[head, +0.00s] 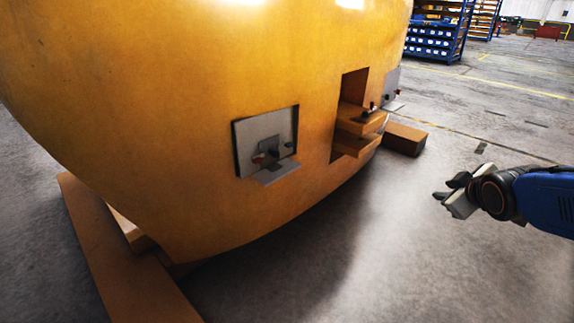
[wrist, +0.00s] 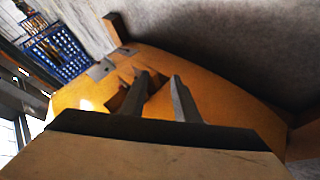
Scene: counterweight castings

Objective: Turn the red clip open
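A large yellow casting (head: 190,90) fills the left and middle of the head view. A grey plate (head: 250,125) on its side carries a bracket with dark parts and a small reddish piece (head: 259,158), perhaps the red clip. Other small red spots show near the casting's recess and on a second grey plate (head: 390,80) farther right; they are too small to tell apart. My gripper (head: 445,189) is right of the casting, apart from it, over the floor. In the wrist view its two fingers (wrist: 160,80) stand apart with nothing between them, the casting beyond.
A brown block (head: 404,139) lies on the floor beside the casting. An orange-brown beam (head: 120,260) runs under its left side. Blue shelving with bins (head: 432,43) stands at the back. The concrete floor between my gripper and the casting is clear.

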